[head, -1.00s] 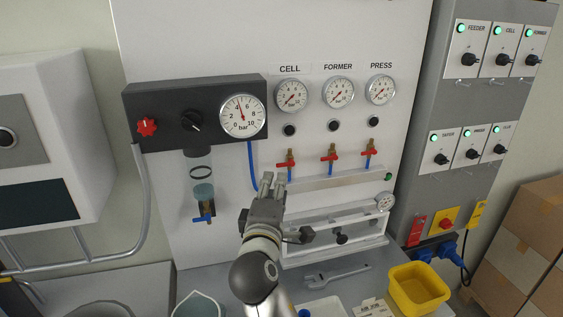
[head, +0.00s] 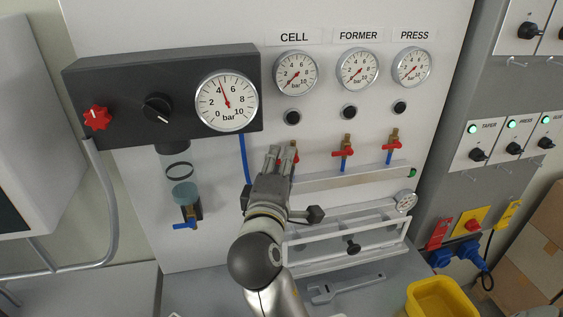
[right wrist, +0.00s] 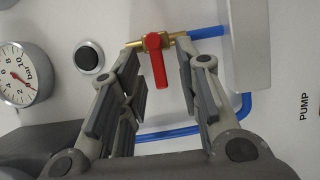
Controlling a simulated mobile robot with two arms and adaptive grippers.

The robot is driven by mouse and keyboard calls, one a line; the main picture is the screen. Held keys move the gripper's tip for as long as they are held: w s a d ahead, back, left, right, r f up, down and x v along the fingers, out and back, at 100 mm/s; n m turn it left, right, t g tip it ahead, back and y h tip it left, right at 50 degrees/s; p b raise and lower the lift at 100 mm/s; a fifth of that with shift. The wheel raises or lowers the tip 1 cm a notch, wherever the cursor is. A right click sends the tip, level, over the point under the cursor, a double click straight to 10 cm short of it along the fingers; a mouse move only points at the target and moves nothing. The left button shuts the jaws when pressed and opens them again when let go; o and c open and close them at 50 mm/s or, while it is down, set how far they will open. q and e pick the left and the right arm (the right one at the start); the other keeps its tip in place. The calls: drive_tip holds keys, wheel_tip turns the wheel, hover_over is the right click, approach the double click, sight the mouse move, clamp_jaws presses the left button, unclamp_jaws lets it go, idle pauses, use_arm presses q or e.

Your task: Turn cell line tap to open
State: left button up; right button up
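The cell line tap sits below the CELL gauge (head: 296,72). In the head view my right gripper mostly covers it. In the right wrist view its red handle (right wrist: 157,65) and brass body (right wrist: 150,41) show clearly; the handle lies crosswise to the brass body and blue pipe. My right gripper (head: 281,153) is open in front of the tap. In the right wrist view the handle is between its fingers (right wrist: 157,62), with a gap on both sides. The CELL gauge needle points near 0. My left gripper is not in view.
The FORMER tap (head: 344,152) and PRESS tap (head: 392,146) are to the right, with red handles crosswise. A dark regulator block (head: 135,135) with a gauge (head: 226,101) is on the left. A rail (head: 350,178) and clear-fronted frame (head: 345,245) lie below.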

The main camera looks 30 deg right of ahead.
drive_tip(key=shift+s+a, duration=0.1)
drive_tip(key=shift+c, duration=1.1)
clamp_jaws()
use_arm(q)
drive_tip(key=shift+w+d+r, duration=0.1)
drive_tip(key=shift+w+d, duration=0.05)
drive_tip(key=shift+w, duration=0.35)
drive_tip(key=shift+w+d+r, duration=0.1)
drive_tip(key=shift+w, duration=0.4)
